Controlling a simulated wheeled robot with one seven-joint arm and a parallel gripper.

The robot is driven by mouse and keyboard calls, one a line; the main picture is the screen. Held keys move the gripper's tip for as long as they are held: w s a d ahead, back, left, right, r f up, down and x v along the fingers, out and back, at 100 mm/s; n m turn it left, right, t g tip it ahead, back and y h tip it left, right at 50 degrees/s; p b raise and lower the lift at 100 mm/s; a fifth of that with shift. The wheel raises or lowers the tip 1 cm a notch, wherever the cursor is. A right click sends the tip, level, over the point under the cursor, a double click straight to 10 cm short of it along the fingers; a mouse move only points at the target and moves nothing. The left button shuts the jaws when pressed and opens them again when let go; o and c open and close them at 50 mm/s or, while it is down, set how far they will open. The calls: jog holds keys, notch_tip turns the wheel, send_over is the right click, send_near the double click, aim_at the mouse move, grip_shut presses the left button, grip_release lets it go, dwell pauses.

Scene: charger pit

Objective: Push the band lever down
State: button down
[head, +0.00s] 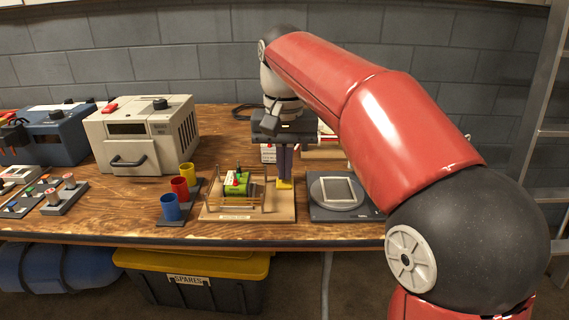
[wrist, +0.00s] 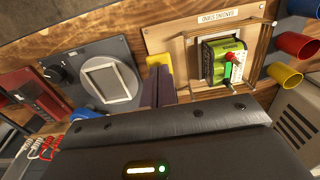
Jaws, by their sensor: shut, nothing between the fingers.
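A wooden board (head: 222,213) on the workbench carries a green block (head: 236,184) with a red knob, inside a frame of thin rods and posts. The fingers hide part of the tab.
A dark scale-like plate (head: 322,208) lies just right of the board. Blue, red and yellow cups (head: 180,188) stand to its left. A beige box (head: 145,135) with a handle is farther left. White and red items are behind my gripper.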

jog(key=shift+r+p, duration=0.55)
jog(key=shift+r, duration=1.35)
jog(key=shift+s+d, duration=0.1)
jog(key=shift+d, duration=0.05)
jog(key=s+d+f+t, duration=0.2)
jog(key=s+d+f, duration=0.4)
jog(key=s, duration=0.4)
jog(key=s+d+f+t, duration=0.3)
jog(key=s+d+f, duration=0.4)
jog(key=s+f, duration=0.2)
jog(key=shift+s+d+f+t, duration=0.25)
jog(key=shift+s+f+t, duration=0.05)
jog(key=shift+s, duration=0.2)
